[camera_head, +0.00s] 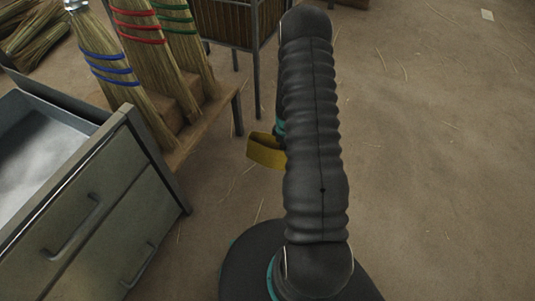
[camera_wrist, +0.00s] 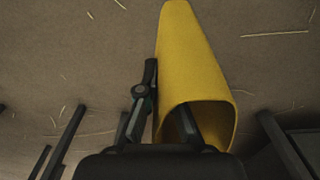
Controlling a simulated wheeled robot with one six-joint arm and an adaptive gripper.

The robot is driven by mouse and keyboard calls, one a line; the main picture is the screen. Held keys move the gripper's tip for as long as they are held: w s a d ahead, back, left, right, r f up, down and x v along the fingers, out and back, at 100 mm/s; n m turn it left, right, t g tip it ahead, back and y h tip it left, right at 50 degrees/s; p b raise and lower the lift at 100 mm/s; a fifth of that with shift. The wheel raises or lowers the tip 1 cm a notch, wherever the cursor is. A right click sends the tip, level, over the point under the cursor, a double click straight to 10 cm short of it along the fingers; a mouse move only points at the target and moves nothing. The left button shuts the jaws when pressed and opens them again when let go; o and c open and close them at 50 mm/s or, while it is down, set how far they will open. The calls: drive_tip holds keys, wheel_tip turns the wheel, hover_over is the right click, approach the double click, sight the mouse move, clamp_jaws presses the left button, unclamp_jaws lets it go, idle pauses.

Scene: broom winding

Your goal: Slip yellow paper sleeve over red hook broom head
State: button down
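The yellow paper sleeve (camera_head: 265,151) hangs in the air just left of my arm in the head view. In the wrist view the sleeve (camera_wrist: 190,60) is a tapered tube with its wide mouth toward the camera. My gripper (camera_wrist: 163,105) has one finger outside the sleeve's left side and the other inside its mouth, pinching the wall; the inner fingertip is hidden. The broom head with red bands (camera_head: 152,58) stands upright, leaning slightly, between a blue-banded (camera_head: 112,66) and a green-banded (camera_head: 186,40) one. The sleeve is apart from it, to its right and nearer.
The broom heads stand at a wooden bench (camera_head: 215,122). A metal drawer cabinet (camera_head: 105,205) with its top drawer open is at left front. A dark slatted crate on legs (camera_head: 228,22) stands behind. Loose straw lies upper left.

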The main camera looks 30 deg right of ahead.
sight(270, 146)
drive_tip(key=w+a+f, duration=0.1)
drive_tip(key=w, duration=0.1)
drive_tip(key=w+f, duration=0.2)
drive_tip(key=w+a+f, duration=0.1)
drive_tip(key=w, duration=0.1)
drive_tip(key=shift+w+a+f, duration=0.2)
drive_tip(key=shift+w+a, duration=0.05)
drive_tip(key=shift+a, duration=0.1)
drive_tip(key=shift+f+b, duration=0.45)
drive_tip(key=shift+f, duration=1.3)
drive_tip(key=shift+f, duration=0.1)
drive_tip(key=shift+f, duration=0.15)
drive_tip(key=c, duration=1.3)
unclamp_jaws()
drive_tip(key=shift+r+p, duration=0.2)
drive_tip(key=shift+p, duration=0.15)
